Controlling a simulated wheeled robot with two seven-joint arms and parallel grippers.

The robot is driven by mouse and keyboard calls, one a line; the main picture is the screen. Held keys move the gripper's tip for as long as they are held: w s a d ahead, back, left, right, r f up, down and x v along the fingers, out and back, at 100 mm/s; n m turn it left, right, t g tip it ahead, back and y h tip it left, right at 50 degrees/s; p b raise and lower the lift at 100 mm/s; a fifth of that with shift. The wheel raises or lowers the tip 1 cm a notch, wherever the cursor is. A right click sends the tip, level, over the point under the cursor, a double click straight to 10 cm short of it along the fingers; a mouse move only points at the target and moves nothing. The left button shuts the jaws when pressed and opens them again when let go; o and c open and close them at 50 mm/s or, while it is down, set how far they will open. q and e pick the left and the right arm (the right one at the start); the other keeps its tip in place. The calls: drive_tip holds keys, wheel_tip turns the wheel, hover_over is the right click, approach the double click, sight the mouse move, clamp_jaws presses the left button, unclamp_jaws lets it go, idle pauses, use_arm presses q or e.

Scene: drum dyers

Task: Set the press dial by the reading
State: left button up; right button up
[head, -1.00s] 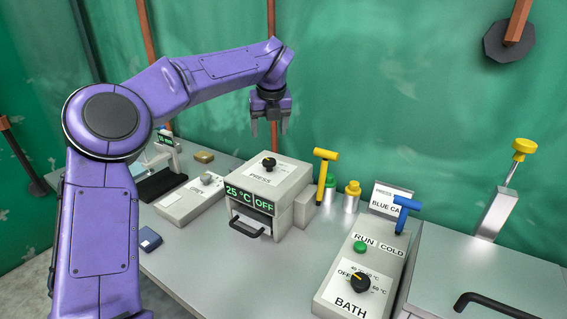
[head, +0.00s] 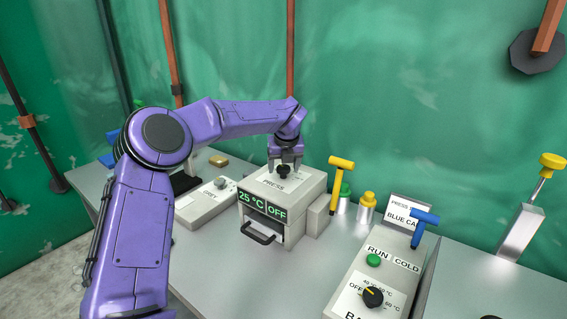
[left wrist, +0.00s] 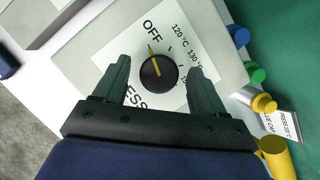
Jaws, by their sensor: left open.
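The press (head: 262,235) is a pale box with a green display reading "25 °C" and "OFF" and a dark handle on its front. Its black dial (left wrist: 158,73) shows in the left wrist view on a white label, with its yellow pointer toward OFF; marks for 120 °C and 130 °C follow, and further ones are partly hidden. My left gripper (head: 285,167) is just above the dial in the head view. Its open fingers (left wrist: 158,90) stand on either side of the dial, with gaps. My right gripper is not in view.
A yellow T-handle (head: 338,180) and green- and yellow-capped containers (head: 366,207) stand right of the press. The bath unit (head: 352,280) with a dial, green button and blue T-handle (head: 424,222) is front right. A grey device (head: 205,203) is left of the press.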

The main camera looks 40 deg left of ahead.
use_arm(q)
drive_tip(key=c, duration=1)
drive_tip(key=shift+c, duration=0.2)
drive_tip(key=shift+s+m+t+h, duration=0.1)
drive_tip(key=shift+m+t+h, duration=0.2)
drive_tip(key=shift+m, duration=0.6)
drive_tip(key=shift+a+r+m+p, duration=0.1)
drive_tip(key=shift+m+p, duration=0.4)
drive_tip(key=shift+m, duration=0.4)
drive_tip(key=m+t+h+p, duration=0.1)
drive_tip(key=m+p, duration=0.1)
drive_tip(key=m, duration=0.1)
drive_tip(key=shift+a+h, duration=0.1)
drive_tip(key=shift+h, duration=0.2)
drive_tip(key=shift+m+h+p, duration=0.5)
drive_tip(key=shift+m+p, duration=0.4)
drive_tip(key=shift+m, duration=0.6)
